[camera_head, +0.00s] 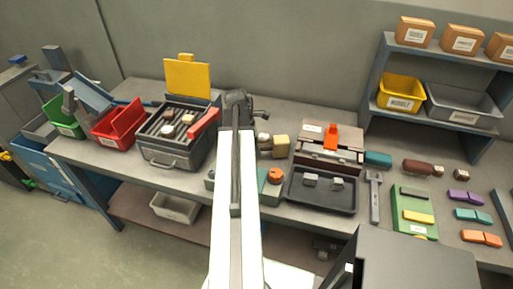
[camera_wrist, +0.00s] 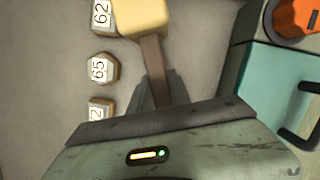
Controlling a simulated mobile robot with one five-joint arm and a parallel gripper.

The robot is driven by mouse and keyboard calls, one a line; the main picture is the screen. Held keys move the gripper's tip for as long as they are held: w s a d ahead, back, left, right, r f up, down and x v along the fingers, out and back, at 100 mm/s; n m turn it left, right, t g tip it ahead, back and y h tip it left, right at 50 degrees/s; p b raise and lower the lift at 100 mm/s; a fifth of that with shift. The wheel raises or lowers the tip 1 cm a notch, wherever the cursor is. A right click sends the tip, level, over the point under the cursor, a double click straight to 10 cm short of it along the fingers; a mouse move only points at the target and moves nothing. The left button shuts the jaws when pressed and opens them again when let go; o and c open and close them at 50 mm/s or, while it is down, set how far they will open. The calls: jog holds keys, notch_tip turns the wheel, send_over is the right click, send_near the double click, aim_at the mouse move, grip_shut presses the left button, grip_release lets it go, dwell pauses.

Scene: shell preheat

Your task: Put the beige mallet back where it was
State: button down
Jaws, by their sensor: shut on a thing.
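The beige mallet has a pale yellow-beige block head and a brown handle. In the wrist view the mallet (camera_wrist: 142,17) is at the top, its handle running down between the fingers. My gripper (camera_wrist: 160,88) is shut on that handle. In the head view the mallet (camera_head: 281,146) shows just right of my arm, near the middle of the bench. My arm hides the gripper and most of the handle there. I cannot tell whether the mallet touches the bench.
Numbered hex pieces (camera_wrist: 103,69) stand left of the mallet in the wrist view. A teal box (camera_wrist: 272,95) with an orange knob (camera_wrist: 296,17) is at right. In the head view a grey toolbox (camera_head: 166,151) stands left of my arm and a black tray (camera_head: 320,203) right.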

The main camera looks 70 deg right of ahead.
jog(key=shift+f+b, duration=0.4)
jog(key=shift+f, duration=0.1)
jog(key=c, duration=1.1)
grip_release()
jog(key=shift+r, duration=0.1)
jog(key=p+v, duration=0.7)
jog(key=v, duration=0.1)
jog(key=shift+p, duration=0.4)
